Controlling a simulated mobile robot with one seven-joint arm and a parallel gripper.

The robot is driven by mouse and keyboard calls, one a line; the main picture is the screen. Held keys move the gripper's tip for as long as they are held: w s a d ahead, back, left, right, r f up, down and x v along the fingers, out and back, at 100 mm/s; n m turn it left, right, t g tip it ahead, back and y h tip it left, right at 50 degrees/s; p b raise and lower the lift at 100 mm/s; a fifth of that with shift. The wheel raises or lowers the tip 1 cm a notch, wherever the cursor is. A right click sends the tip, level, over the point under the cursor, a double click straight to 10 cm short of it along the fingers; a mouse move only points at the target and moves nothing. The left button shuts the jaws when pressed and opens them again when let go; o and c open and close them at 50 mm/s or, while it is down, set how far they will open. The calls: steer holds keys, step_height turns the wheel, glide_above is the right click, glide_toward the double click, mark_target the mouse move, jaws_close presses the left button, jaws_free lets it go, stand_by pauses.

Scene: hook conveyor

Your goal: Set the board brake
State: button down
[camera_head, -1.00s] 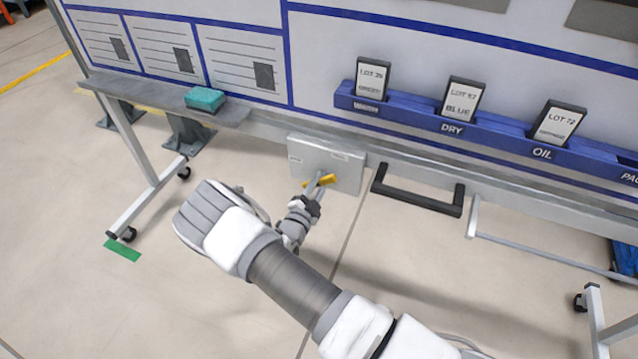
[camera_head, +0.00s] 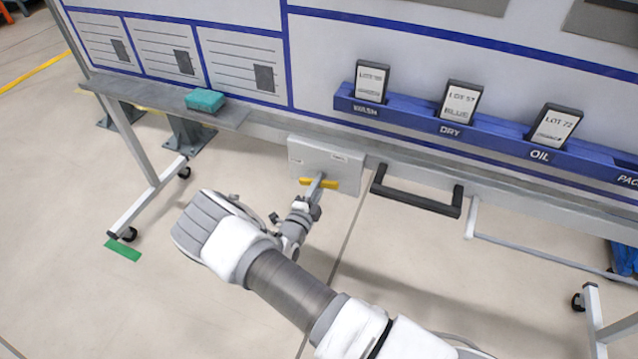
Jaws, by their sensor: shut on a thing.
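The board brake is a light grey plate (camera_head: 338,162) under the lower edge of the whiteboard, with a yellow lever (camera_head: 328,184) on its front. The lever lies about level across the plate. My gripper (camera_head: 317,186) reaches the lever from the front and is shut on it. The fingers cover part of the lever's middle. The small labels on the plate are too small to read.
A black handle (camera_head: 415,190) sticks out right of the plate. A blue rail (camera_head: 480,136) holds several lot cards above. A teal block (camera_head: 205,99) lies on the grey shelf (camera_head: 150,98). Caster legs stand at both sides; the floor in front is clear.

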steer(key=shift+m, duration=1.3)
steer(key=c, duration=0.7)
jaws_free()
steer(key=shift+s, duration=0.1)
steer(key=p+v, duration=0.3)
steer(key=v, duration=1.4)
steer(key=shift+s+a, duration=0.1)
steer(key=shift+s, duration=0.05)
